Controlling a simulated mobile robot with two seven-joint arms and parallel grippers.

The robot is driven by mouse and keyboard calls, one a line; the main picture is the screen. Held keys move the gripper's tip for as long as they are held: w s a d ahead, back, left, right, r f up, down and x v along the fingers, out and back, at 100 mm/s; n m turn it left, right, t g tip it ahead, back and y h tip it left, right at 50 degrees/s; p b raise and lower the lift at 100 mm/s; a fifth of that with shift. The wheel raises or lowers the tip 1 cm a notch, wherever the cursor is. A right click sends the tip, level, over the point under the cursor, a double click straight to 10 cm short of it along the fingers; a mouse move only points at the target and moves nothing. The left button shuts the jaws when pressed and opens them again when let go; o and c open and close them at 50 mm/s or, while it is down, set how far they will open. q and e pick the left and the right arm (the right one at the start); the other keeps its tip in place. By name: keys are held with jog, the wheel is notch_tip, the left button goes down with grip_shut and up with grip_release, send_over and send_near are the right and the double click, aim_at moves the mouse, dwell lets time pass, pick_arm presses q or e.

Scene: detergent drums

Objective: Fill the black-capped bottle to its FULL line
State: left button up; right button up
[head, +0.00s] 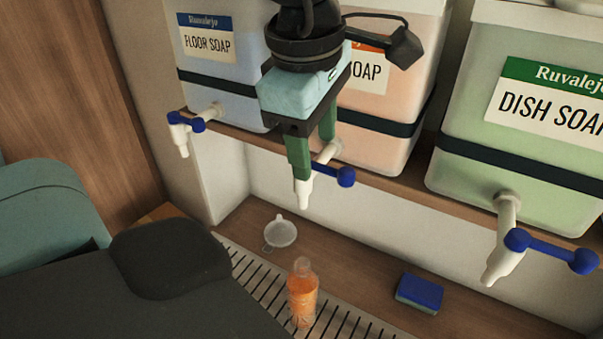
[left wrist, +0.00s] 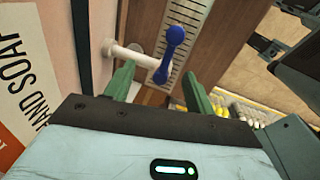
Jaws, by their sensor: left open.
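A clear bottle with orange liquid (head: 302,295) stands upright on the drip grate, below the middle drum's tap. Its neck looks clear, no black cap shows on it, and I cannot make out a FULL line. The middle drum (head: 385,110) holds pale orange soap; the left wrist view shows its HAND SOAP label (left wrist: 22,85). Its white tap has a blue lever (head: 346,177), also in the left wrist view (left wrist: 172,52). My left gripper (head: 314,158) is open at this tap, partly hiding it. In the left wrist view the lever appears between and beyond the fingers. No falling stream is visible.
The floor soap drum (head: 222,85) with its tap stands left, the dish soap drum (head: 520,150) right. A small white funnel (head: 280,233) lies behind the bottle. A blue and green sponge (head: 419,293) lies right of the grate (head: 255,270). The counter between funnel and sponge is clear.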

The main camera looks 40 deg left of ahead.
pick_arm(q)
jog(key=shift+s+d+r+p, duration=0.1)
jog(key=shift+r+p, duration=0.2)
jog(key=shift+r, duration=0.55)
jog(key=shift+s+d+r+p, duration=0.1)
jog(key=shift+r+p, duration=0.15)
jog(key=shift+r, duration=0.55)
jog(key=shift+a, duration=0.1)
notch_tip(320, 180, up, 8)
jog(key=s, duration=0.1)
jog(key=shift+s+d+f, duration=0.2)
jog(key=shift+s+d, duration=0.05)
